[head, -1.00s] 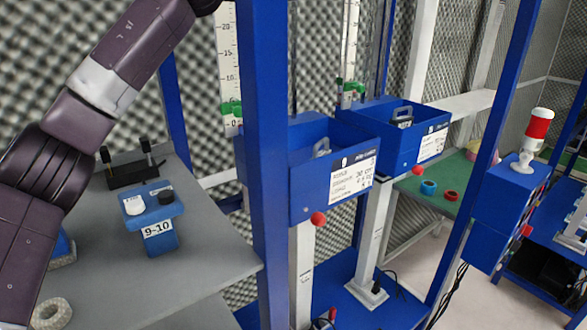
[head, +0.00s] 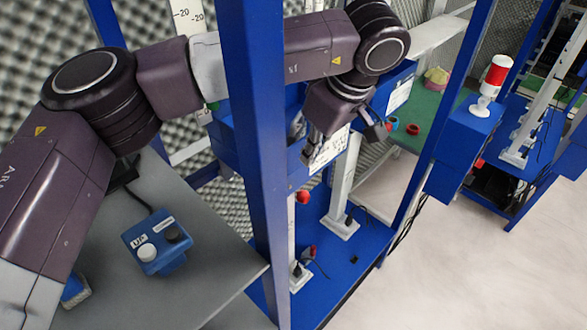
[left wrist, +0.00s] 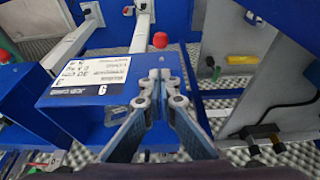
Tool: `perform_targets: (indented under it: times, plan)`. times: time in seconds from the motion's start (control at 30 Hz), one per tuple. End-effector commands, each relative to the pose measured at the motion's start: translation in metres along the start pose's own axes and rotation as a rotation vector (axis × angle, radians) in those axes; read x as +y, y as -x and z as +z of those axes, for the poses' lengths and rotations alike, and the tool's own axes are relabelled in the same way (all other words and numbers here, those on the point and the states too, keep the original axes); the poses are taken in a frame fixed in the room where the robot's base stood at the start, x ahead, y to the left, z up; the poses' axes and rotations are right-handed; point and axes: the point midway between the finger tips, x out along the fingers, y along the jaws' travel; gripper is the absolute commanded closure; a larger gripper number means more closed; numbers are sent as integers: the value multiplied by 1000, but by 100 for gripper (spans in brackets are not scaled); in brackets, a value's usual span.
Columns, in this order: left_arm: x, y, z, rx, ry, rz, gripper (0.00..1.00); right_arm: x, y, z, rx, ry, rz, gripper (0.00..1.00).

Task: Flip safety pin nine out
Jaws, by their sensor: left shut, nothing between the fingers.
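The near blue box (head: 228,135), with a white label (head: 328,150), stands partly behind a blue post. In the left wrist view the same box (left wrist: 45,97) shows its label upside down, with a single digit near its edge. A grey metal loop, probably the safety pin (left wrist: 117,113), lies at the box's top edge, left of my fingers. My left gripper (head: 310,157) is over the box, in front of the label. In the left wrist view the left gripper (left wrist: 160,76) is shut and empty, its tips together beside the label. Contact with the pin cannot be told. My right gripper is not in view.
The blue post (head: 258,170) rises close beside my arm. A blue button box (head: 157,243) stands on the grey table (head: 205,265). A red-white lamp (head: 495,75) stands at right. The floor at right is clear.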

Motion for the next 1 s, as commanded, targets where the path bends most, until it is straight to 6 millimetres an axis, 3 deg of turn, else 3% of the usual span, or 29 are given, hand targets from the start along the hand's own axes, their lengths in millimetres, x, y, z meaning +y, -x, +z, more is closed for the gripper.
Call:
perform_targets:
  times: [0.37,0.8,1.0]
  plan:
    - [0,-8,1,-3,1,0,100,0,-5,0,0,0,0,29]
    - [0,-82,3,-5,1,0,100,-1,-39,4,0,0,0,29]
    - [0,-98,1,-4,2,1,100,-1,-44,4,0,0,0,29]
